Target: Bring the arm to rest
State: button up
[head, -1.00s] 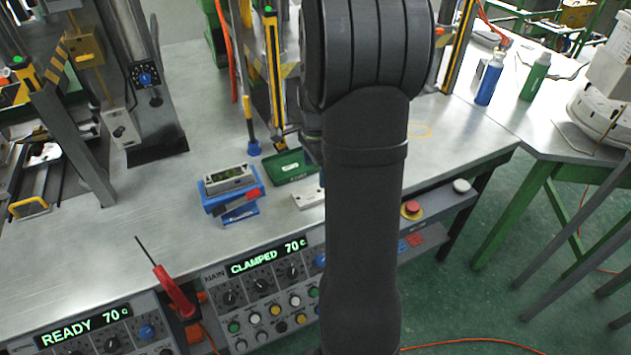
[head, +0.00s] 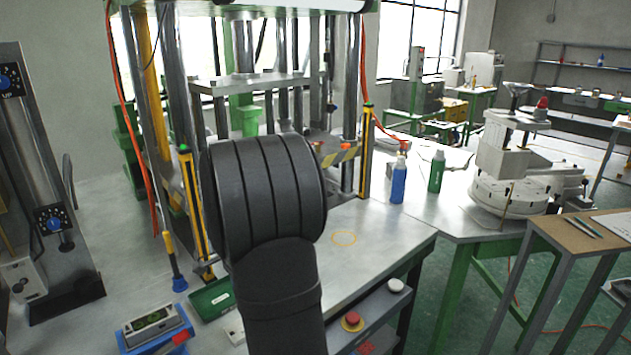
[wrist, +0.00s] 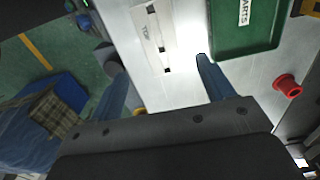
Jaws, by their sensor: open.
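My gripper (wrist: 153,57) is open in the wrist view, its two blue fingers spread wide with nothing between them. It points down over the bench, above or close to a pale slotted plate (wrist: 150,38). A green parts tray (wrist: 243,28) lies to the right of the fingers. In the head view my black arm link fills the centre and hides the gripper. The green tray (head: 212,298) shows left of the arm there, with a blue block-like fixture (head: 155,333) at the lower left.
The press with steel columns (head: 222,120) stands behind my arm. A blue bottle (head: 398,183) and a green bottle (head: 437,172) stand at right. A red button (head: 352,320) sits on the front panel. The bench (head: 385,235) right of my arm is mostly clear.

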notch_tip(320, 180, down, 9)
jog(key=shift+r, duration=0.2)
jog(key=shift+w+r, duration=0.1)
jog(key=shift+r, duration=1.45)
